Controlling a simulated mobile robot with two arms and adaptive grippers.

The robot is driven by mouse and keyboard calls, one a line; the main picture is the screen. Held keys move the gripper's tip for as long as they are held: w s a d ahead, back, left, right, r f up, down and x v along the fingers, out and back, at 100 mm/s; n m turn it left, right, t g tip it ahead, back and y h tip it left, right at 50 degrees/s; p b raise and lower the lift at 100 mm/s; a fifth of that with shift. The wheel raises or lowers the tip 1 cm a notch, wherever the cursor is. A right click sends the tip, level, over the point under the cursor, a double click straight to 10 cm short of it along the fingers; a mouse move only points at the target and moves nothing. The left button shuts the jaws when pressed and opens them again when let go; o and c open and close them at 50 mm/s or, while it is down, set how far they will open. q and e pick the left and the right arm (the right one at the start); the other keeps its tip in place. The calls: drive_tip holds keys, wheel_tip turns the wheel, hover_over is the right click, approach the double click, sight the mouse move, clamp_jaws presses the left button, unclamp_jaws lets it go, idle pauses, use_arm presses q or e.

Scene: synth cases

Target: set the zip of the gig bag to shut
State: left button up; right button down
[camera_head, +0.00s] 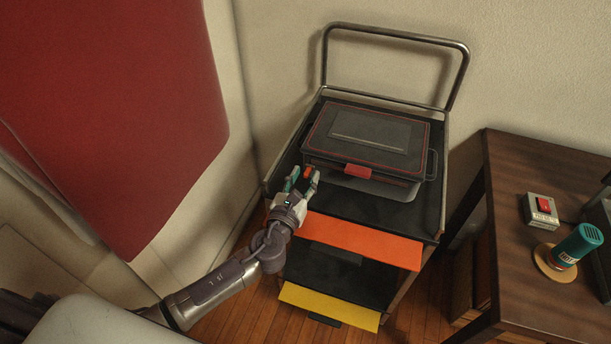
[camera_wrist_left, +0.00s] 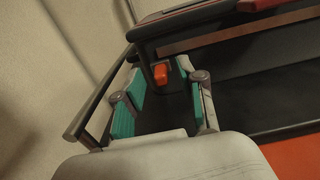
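The gig bag appears to be the dark, box-like case (camera_head: 345,140) with red edging on the cart top. It has a red tab (camera_head: 358,170) at its front. An orange piece (camera_head: 308,172), perhaps the zip pull, is at its front left corner; it shows in the left wrist view (camera_wrist_left: 161,74). My left gripper (camera_head: 302,178) is open at that corner. In the wrist view its teal-padded fingers (camera_wrist_left: 162,82) stand either side of the orange piece, with gaps visible. I cannot tell whether the zip is shut. My right gripper is not in view.
The cart has a metal push handle (camera_head: 400,38) at the back, and orange (camera_head: 365,240) and yellow (camera_head: 330,307) drawers below. A red panel (camera_head: 120,110) hangs at left.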

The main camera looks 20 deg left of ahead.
use_arm(q)
drive_tip(key=shift+w, duration=0.5)
clamp_jaws()
